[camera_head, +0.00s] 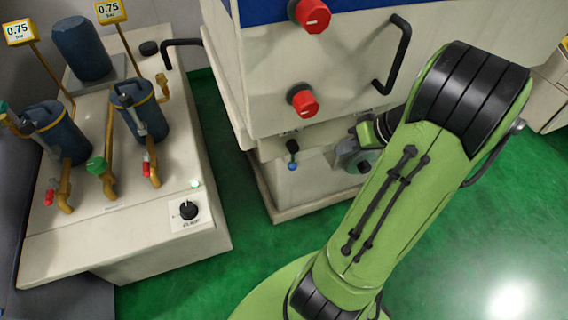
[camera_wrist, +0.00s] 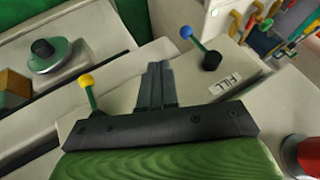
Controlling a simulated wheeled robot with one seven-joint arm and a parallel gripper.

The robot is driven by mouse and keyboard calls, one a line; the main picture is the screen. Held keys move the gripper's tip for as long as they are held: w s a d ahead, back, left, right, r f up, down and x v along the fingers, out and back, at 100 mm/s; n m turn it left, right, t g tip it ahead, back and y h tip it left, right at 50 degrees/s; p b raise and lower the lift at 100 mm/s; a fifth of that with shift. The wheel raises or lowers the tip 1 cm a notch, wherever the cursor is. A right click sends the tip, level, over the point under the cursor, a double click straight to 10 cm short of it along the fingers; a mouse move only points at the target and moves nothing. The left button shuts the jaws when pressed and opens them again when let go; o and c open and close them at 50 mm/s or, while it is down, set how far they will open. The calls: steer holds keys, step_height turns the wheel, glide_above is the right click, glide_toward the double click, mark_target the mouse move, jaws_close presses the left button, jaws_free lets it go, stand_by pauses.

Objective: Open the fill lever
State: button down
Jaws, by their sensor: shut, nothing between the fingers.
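The fill lever (camera_wrist: 197,44) shows in the wrist view as a thin green-blue rod with a blue ball end and a black round base, next to a "FILL" label (camera_wrist: 225,84). Its blue ball (camera_head: 292,166) also shows small in the head view, below the red knobs. My gripper (camera_wrist: 159,66) is shut and empty. In the wrist view its fingertips lie between the fill lever at the right and a yellow-ball lever (camera_wrist: 88,92) at the left, apart from the fill lever. My fingers are not clearly seen in the head view.
Red knobs (camera_head: 303,103) and a black handle (camera_head: 397,58) are on the machine front above the levers. A bench (camera_head: 120,225) with blue canisters, pipes and a black dial (camera_head: 188,209) stands at the left. Green floor (camera_head: 480,230) is clear at the right.

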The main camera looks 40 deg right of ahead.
mark_target(293, 156)
steer(key=shift+s+d+f, duration=0.3)
steer(key=shift+s+d, duration=0.1)
steer(key=shift+d, duration=0.05)
steer(key=w+a+f+b, duration=0.3)
steer(key=w+a+f, duration=0.3)
steer(key=w+f, duration=0.1)
steer(key=shift+w+a+f+b, duration=0.15)
steer(key=shift+f+b, duration=0.1)
steer(key=shift+b, duration=0.1)
steer(key=shift+w+a, duration=0.1)
steer(key=shift+w, duration=0.05)
